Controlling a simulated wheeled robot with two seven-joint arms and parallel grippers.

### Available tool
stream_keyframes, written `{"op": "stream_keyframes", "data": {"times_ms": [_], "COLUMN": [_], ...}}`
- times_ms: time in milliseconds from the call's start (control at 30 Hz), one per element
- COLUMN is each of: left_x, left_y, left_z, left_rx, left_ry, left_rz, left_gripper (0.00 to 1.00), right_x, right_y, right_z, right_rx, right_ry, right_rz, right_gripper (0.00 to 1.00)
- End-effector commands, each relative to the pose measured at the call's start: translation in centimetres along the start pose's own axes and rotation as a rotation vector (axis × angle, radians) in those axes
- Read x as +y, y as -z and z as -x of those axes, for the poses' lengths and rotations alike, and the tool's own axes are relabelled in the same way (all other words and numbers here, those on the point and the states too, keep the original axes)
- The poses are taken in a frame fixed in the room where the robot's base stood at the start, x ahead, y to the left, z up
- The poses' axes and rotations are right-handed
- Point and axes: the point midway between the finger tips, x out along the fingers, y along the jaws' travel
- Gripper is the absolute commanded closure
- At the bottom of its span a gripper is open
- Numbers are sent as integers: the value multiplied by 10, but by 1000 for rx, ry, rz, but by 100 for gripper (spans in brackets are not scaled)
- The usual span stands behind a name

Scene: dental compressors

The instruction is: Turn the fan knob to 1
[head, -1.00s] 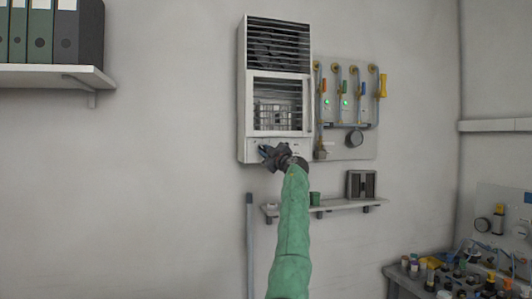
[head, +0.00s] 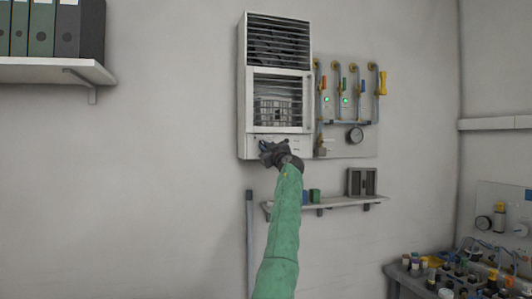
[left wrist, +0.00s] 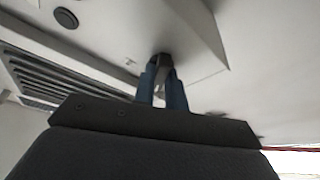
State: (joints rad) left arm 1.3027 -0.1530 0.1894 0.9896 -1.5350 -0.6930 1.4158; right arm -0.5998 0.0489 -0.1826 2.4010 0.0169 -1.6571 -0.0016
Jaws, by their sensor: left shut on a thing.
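The fan unit (head: 278,71) is a tall white box with dark louvres, fixed to the wall in the middle of the head view. A control strip runs along its bottom. My left gripper (head: 265,147) is at this strip, toward its left part, and hides the knob there. In the left wrist view, the blue fingers of my left gripper (left wrist: 163,82) are shut on a small dark knob (left wrist: 161,60) on the white panel. A second round dark knob (left wrist: 66,18) stands free on the panel. The knob's setting marks are too small to read.
A small shelf (head: 340,203) with boxes is below. A cluttered bench (head: 405,272) stands at lower right. The wall to the left is clear below the binder shelf (head: 40,75).

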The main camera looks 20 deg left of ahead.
Motion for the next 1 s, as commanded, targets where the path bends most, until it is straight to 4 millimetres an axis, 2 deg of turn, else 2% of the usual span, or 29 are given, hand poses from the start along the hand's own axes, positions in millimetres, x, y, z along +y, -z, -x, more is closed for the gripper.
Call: {"op": "stream_keyframes", "data": {"times_ms": [167, 533, 1000], "left_x": [-2, -3, -2], "left_y": [-1, 0, 1], "left_z": [0, 0, 0], "left_rx": [1, 1, 1], "left_ry": [-31, -107, -186], "left_rz": [-72, -259, -445], "left_gripper": [100, 100, 100], "right_x": [-2, -12, -14], "right_y": [-5, 2, 3], "right_z": [23, 4, 2], "right_rx": [4, 44, 48], "right_ry": [4, 27, 32], "right_rz": [0, 14, 17], "right_gripper": [64, 64, 64]}}
